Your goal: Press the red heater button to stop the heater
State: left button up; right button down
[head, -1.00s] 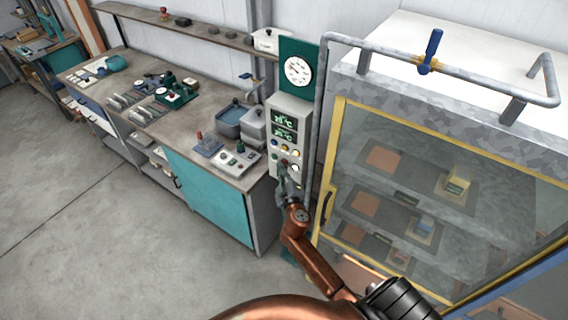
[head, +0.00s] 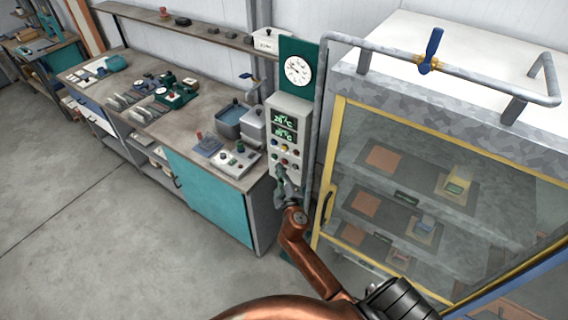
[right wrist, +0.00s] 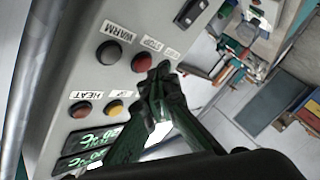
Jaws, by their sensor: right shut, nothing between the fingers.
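The heater control panel (head: 290,130) is a pale box with two green-lit displays and rows of coloured buttons. An orange-brown button (right wrist: 81,109) by the HEAT label and a yellow button (right wrist: 115,107) are below. My right gripper (head: 280,172) is shut and empty, just below the button rows in the head view. In the right wrist view its tips (right wrist: 162,75) appear right next to the red button; I cannot tell whether they touch. My left gripper is out of view.
A glass-fronted cabinet (head: 336,150) with a yellow frame stands close on the right. A grey pipe rises between it and the panel. A workbench (head: 190,130) with trays and tools stands on the left. The floor in front is clear.

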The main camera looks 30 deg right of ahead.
jog(key=shift+a, duration=0.2)
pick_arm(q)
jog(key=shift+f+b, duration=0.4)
pick_arm(e)
jog(key=shift+s+a, duration=0.35)
jog(key=shift+a, duration=0.4)
jog(key=shift+s+a, duration=0.3)
jog(key=shift+a, duration=0.5)
jog(key=shift+s+a, duration=0.35)
jog(key=shift+a, duration=0.4)
